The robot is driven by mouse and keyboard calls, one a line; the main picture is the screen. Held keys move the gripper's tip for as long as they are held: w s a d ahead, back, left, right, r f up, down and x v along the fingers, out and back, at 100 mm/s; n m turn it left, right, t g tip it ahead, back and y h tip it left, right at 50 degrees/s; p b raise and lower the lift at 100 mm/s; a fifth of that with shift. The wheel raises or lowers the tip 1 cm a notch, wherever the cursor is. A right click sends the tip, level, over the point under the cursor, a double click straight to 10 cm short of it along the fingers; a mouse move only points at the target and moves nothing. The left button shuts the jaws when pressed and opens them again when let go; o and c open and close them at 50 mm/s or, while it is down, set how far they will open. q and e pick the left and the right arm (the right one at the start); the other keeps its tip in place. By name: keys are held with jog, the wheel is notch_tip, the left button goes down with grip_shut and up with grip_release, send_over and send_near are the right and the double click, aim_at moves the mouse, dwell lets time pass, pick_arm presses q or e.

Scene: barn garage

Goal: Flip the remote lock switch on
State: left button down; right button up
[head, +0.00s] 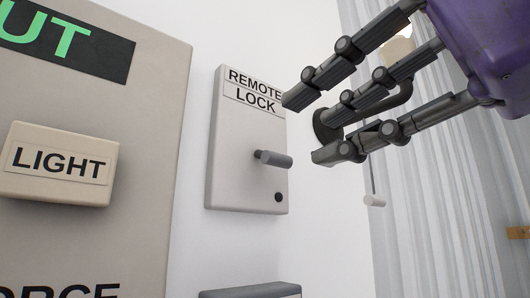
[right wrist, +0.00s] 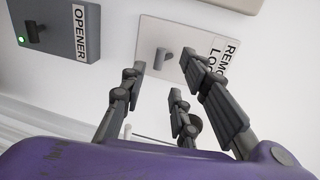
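The remote lock panel (head: 228,150) is a light grey plate on the white wall, labelled REMOTE LOCK. Its grey lever switch (head: 273,158) sticks out from the middle, with a small dark dot below it. In the right wrist view the panel (right wrist: 160,35) appears turned, and its lever (right wrist: 163,58) shows beyond the fingers. My right gripper (head: 300,128) comes in from the upper right, its three fingers spread and empty. Its fingertips are near the panel's right edge, above and right of the lever, apparently not touching it. My left gripper is not in view.
A large beige panel with a LIGHT button (head: 60,163) is at the left. A grey OPENER box (right wrist: 60,28) with a lit green light shows in the right wrist view. A dark round wall fitting is behind my fingers. A pale curtain (head: 425,220) hangs at the right.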

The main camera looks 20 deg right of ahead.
aim_at(280, 157)
jog(key=x, duration=0.7)
jog(key=shift+c, duration=0.5)
grip_shut()
